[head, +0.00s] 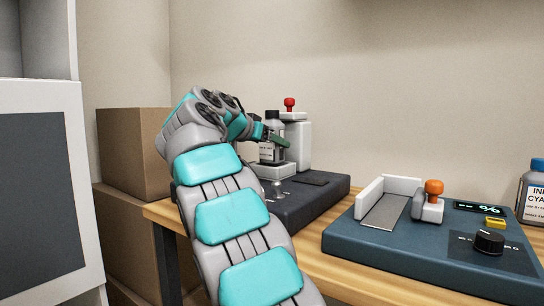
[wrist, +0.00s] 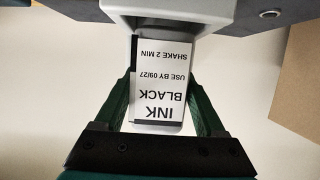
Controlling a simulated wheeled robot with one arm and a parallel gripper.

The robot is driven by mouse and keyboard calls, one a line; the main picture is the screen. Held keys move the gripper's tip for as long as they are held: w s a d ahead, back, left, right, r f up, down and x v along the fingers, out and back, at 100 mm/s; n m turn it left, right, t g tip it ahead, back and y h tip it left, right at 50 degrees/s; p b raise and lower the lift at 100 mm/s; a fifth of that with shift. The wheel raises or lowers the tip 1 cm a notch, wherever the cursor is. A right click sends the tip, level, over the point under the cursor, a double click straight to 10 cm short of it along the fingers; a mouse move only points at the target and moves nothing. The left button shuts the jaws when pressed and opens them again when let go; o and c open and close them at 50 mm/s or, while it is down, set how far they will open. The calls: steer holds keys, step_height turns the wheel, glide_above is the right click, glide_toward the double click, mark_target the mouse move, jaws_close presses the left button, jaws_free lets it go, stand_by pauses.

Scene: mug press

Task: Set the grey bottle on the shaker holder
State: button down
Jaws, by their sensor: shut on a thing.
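The grey bottle (head: 271,130) has a black cap and a white label. It stands upright in the head view, over the pale shaker holder (head: 284,169). My gripper (head: 275,139) is shut on its upper body with green fingers. In the wrist view the bottle's label (wrist: 160,85) reads INK BLACK, upside down, between the fingers of my gripper (wrist: 160,100). The bottle's base is at or just above the holder; I cannot tell if they touch. The shaker has a white column (head: 303,140) with a red knob (head: 289,103) just behind the bottle.
The shaker's dark base (head: 310,200) sits on the wooden table (head: 315,265). A blue press unit (head: 400,245) with an orange knob (head: 433,188) stands to the right. A cyan ink bottle (head: 533,195) is at the right edge. Cardboard boxes (head: 130,155) stand at left.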

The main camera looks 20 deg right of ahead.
mark_target(266, 151)
steer(key=shift+f+b, duration=0.3)
steer(key=shift+f, duration=1.1)
steer(key=shift+f, duration=0.2)
jaws_free()
steer(key=shift+r, duration=0.2)
steer(key=v, duration=1.2)
